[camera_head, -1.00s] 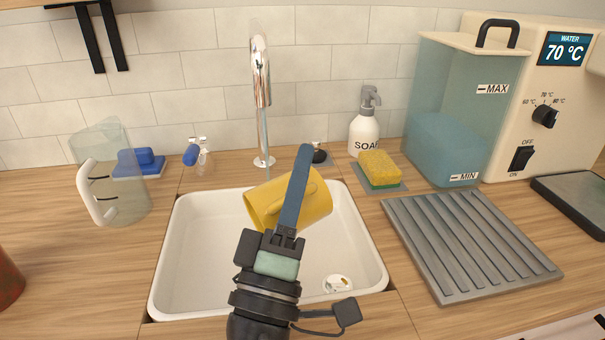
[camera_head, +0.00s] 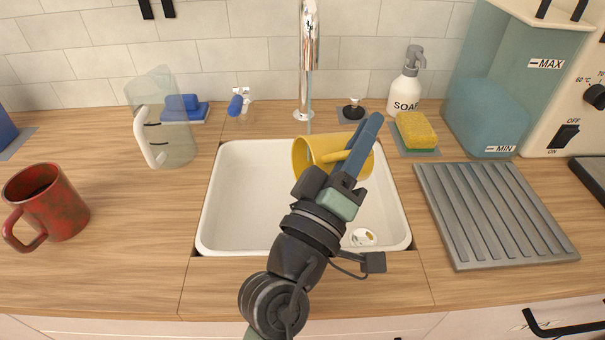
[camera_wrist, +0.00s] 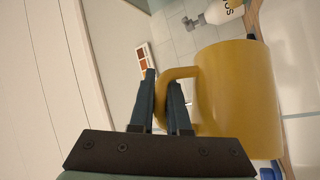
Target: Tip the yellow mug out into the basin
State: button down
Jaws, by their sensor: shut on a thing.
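The yellow mug (camera_head: 318,152) is over the back right part of the white basin (camera_head: 245,205) in the head view. It lies tipped on its side with its mouth toward the left. My gripper (camera_head: 371,124) is shut on the mug's handle. In the wrist view my gripper's two fingers (camera_wrist: 163,92) close around the handle, and the mug's body (camera_wrist: 240,98) is to the right of them. The inside of the mug is mostly hidden, so I cannot tell whether anything is in it.
A chrome tap (camera_head: 309,45) with a thin stream stands behind the basin. A soap bottle (camera_head: 405,88), sponge (camera_head: 416,130) and ribbed drain mat (camera_head: 490,215) are on the right. A clear jug (camera_head: 172,140) and a red mug (camera_head: 52,205) are on the left counter.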

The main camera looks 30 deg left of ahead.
jog(key=shift+w+d+r+m+g+h+p, duration=0.3)
jog(key=shift+w+m+g+p, duration=0.35)
jog(key=shift+p, duration=1.4)
jog(key=shift+w+d+r+m+g+h+p, duration=0.1)
jog(key=shift+w+d+m+g+h+p, duration=0.45)
jog(key=shift+p, duration=1.5)
notch_tip(320, 180, down, 8)
jog(key=m+g+y+p, duration=0.5)
jog(key=g+p, duration=0.6)
jog(key=p, duration=1.1)
jog(key=s+d+r+p, duration=0.2)
jog(key=s+p, duration=0.2)
jog(key=s, duration=0.1)
jog(key=s+d+r+h+p, duration=0.1)
jog(key=s+d+r+p, duration=0.1)
jog(key=s+p, duration=0.2)
jog(key=shift+s+d+m+p, duration=0.3)
jog(key=shift+s+m+p, duration=0.1)
jog(key=shift+s, duration=0.7)
